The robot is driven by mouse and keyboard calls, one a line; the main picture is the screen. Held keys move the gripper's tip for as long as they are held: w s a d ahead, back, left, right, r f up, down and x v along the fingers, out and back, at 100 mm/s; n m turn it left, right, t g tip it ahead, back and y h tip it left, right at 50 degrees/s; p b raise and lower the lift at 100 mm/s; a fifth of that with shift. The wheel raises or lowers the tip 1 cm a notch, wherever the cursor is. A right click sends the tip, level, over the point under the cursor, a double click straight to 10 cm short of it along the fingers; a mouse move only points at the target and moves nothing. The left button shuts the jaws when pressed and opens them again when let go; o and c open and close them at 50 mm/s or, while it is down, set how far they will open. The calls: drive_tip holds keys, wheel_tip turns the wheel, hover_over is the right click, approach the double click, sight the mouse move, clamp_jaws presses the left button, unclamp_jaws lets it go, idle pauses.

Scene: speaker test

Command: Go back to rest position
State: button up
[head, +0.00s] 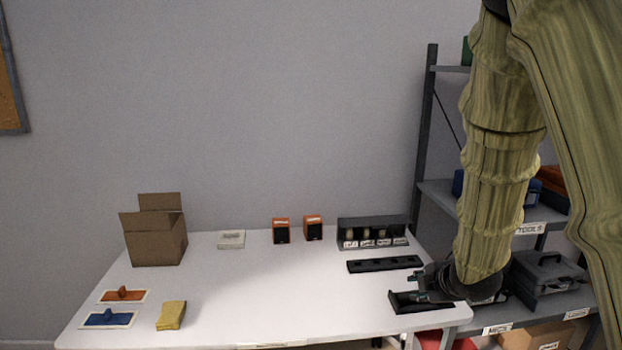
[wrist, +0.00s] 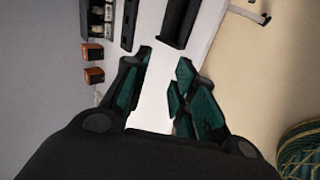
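My gripper (head: 425,286) is at the right end of the white table (head: 270,300), low over or beside a black tray (head: 406,308); I cannot tell if they touch. In the wrist view its two green-padded fingers (wrist: 160,82) stand apart, with only white table between them. The gripper is open and empty. That black tray also shows past the fingertips in the wrist view (wrist: 178,24). My arm comes down from the upper right in the head view and hides part of the shelf.
Two orange-and-black speakers (head: 281,231) (head: 313,228) stand at the back. A dark compartment rack (head: 372,226) and a long black strip (head: 384,264) are to their right. A cardboard box (head: 156,246), white box (head: 231,239), yellow sponge (head: 171,315) and orange (head: 124,295) and blue (head: 108,319) pieces are left. Metal shelving (head: 429,130) stands right.

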drive_tip(key=s+a+f+m+g+p, duration=0.15)
drive_tip(key=s+f+m, duration=0.25)
drive_tip(key=s+f, duration=0.5)
drive_tip(key=s+a+f+m+g+p, duration=0.1)
drive_tip(key=s+f+m+g, duration=0.3)
drive_tip(key=f, duration=0.9)
drive_tip(key=s+f+m+g+p, duration=0.1)
drive_tip(key=s+f+m, duration=0.2)
drive_tip(key=s, duration=0.6)
drive_tip(key=s+a+f+m+g+p, duration=0.1)
drive_tip(key=s+f+m, duration=0.3)
drive_tip(key=s, duration=0.5)
drive_tip(key=s+f+m+g+h+p, duration=0.1)
drive_tip(key=s+f+m, duration=0.3)
drive_tip(key=s, duration=0.5)
wheel_tip(320, 180, down, 3)
drive_tip(key=shift+a+r+g, duration=0.15)
drive_tip(key=shift+g, duration=0.2)
